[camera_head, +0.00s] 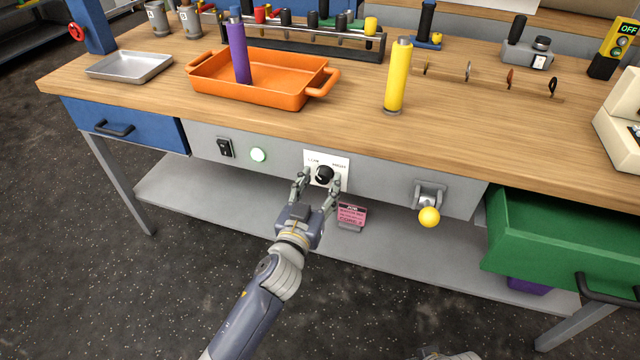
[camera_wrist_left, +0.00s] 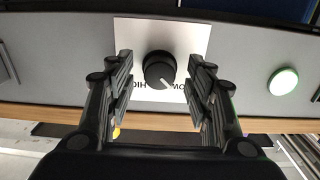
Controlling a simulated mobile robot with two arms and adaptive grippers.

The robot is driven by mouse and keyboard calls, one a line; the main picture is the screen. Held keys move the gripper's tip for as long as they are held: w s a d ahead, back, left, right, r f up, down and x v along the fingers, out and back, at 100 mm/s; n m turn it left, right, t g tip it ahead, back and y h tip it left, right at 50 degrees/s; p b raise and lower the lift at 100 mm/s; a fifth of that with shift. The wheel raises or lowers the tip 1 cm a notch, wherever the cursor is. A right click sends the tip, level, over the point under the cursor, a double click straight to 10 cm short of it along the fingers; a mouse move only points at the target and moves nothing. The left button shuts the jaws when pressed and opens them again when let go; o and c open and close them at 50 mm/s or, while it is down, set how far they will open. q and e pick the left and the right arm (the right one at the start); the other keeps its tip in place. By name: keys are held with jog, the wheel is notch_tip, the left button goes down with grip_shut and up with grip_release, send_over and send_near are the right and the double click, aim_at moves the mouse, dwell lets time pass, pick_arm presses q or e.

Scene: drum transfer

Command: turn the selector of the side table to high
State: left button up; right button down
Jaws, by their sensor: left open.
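The selector (camera_head: 325,174) is a black round knob on a white plate (camera_head: 340,160) on the grey front panel of the table. It also shows in the left wrist view (camera_wrist_left: 159,70), where the picture is upside down. Its white pointer line points to the lower right there, toward the LOW label; the HIGH label is at the other side. My left gripper (camera_head: 319,183) is open in front of the knob. In the left wrist view its fingers (camera_wrist_left: 160,80) stand on either side of the knob, with a visible gap on both sides.
A black rocker switch (camera_head: 225,148) and a lit green button (camera_head: 258,155) are left of the plate. A yellow-ball lever (camera_head: 429,217) and an open green drawer (camera_head: 560,240) are to the right.

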pick_arm(q)
jog(key=shift+w+d, duration=0.1)
jog(key=shift+w, duration=0.1)
jog(key=c, duration=1.1)
